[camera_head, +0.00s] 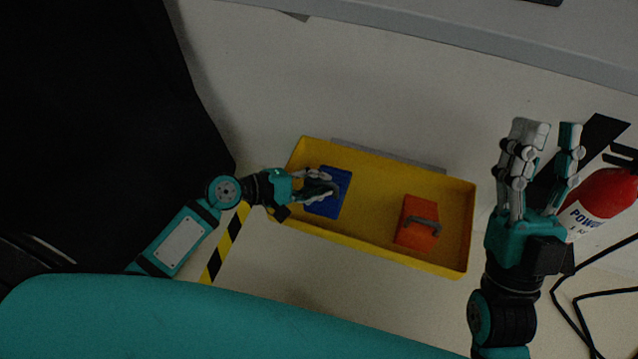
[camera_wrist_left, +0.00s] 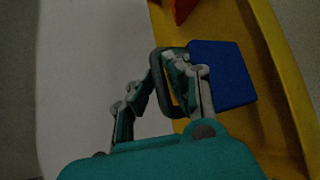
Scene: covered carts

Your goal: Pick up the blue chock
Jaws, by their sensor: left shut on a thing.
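The blue chock (camera_head: 328,204) lies in the left part of the yellow tray (camera_head: 372,242) and has a dark handle. My left gripper (camera_head: 325,184) reaches in over the tray's left side and is shut on the chock's handle. In the left wrist view the fingers (camera_wrist_left: 178,78) close around the dark handle, with the blue block (camera_wrist_left: 222,76) beside them to the right. Whether the chock is lifted off the tray floor I cannot tell. My right gripper (camera_head: 545,140) is raised at the right, fingers apart and empty.
An orange chock (camera_head: 412,222) with a grey handle lies in the tray's right part. A red fire extinguisher (camera_head: 606,195) and black cables stand at the far right. A black covered shape (camera_head: 90,120) fills the upper left. Yellow-black tape (camera_head: 226,243) marks the floor.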

